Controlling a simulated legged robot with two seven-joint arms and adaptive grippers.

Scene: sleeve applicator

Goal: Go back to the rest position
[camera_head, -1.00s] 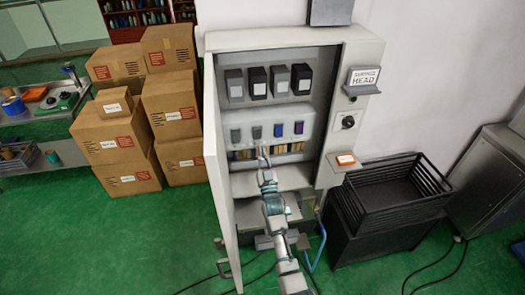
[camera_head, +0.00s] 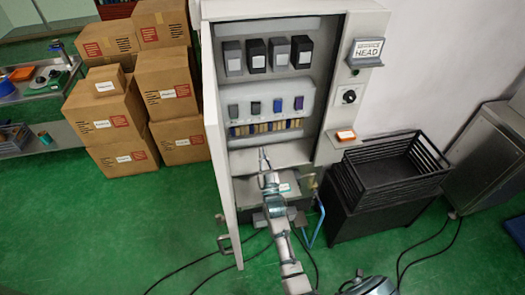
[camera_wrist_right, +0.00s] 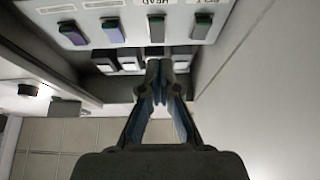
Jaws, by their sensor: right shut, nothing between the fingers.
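My left gripper is out of view.
The cabinet door (camera_head: 222,180) stands open left of my arm. A black slatted crate (camera_head: 395,170) stands at the right on a dark stand. Cardboard boxes (camera_head: 110,115) are stacked at the left. Cables lie on the green floor (camera_head: 120,235), which is otherwise clear in front.

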